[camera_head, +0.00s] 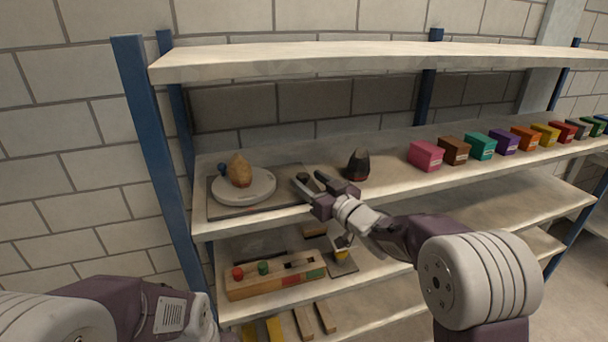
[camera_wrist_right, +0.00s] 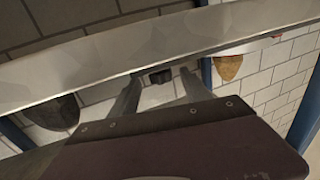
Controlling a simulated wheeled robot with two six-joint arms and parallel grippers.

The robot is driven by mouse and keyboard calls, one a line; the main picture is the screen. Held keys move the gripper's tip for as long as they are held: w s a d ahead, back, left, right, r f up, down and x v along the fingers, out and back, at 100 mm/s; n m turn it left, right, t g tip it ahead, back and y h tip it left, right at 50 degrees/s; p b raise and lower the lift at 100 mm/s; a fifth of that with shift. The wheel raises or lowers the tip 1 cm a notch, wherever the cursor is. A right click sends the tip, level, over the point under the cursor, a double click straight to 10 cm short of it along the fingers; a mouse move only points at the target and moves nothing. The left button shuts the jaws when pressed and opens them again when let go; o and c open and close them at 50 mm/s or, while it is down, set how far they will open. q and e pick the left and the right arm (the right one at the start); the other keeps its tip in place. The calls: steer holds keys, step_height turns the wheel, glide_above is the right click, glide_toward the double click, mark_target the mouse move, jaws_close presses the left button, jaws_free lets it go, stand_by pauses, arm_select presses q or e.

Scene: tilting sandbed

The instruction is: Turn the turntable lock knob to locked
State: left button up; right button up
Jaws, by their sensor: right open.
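The round white turntable (camera_head: 262,189) sits on a grey board (camera_head: 225,211) at the left end of the middle shelf, with a tan lump (camera_head: 240,170) on top. A small blue ball (camera_head: 222,168) shows behind its left side. My right gripper (camera_head: 309,180) is open beside the board's right end, its fingers pointing left. In the right wrist view the two fingers (camera_wrist_right: 158,92) are apart, and a small dark block (camera_wrist_right: 160,77) shows between and beyond them. I cannot tell whether it is the lock knob, or which way the knob points. My left gripper is out of view.
A dark pointed lump (camera_head: 358,164) stands right of my right gripper, with a row of coloured boxes (camera_head: 426,155) farther right. The upper shelf (camera_head: 330,60) hangs overhead. A wooden block tray (camera_head: 277,280) lies on the shelf below. A blue post (camera_head: 152,150) stands at the left.

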mark_target(306, 180)
steer(key=x, duration=0.3)
steer(key=shift+s+a, duration=0.15)
steer(key=shift+a, duration=0.05)
steer(key=shift+d, duration=0.15)
jaws_close()
steer(key=m+h+b, duration=0.1)
steer(key=b, duration=0.2)
steer(key=shift+f+t+b, duration=0.3)
steer(key=shift+f+t, duration=0.05)
steer(key=shift+t, duration=0.05)
steer(key=shift+r+m+t+h+b, duration=0.3)
steer(key=shift+h+b, duration=0.1)
steer(key=shift+h, duration=0.2)
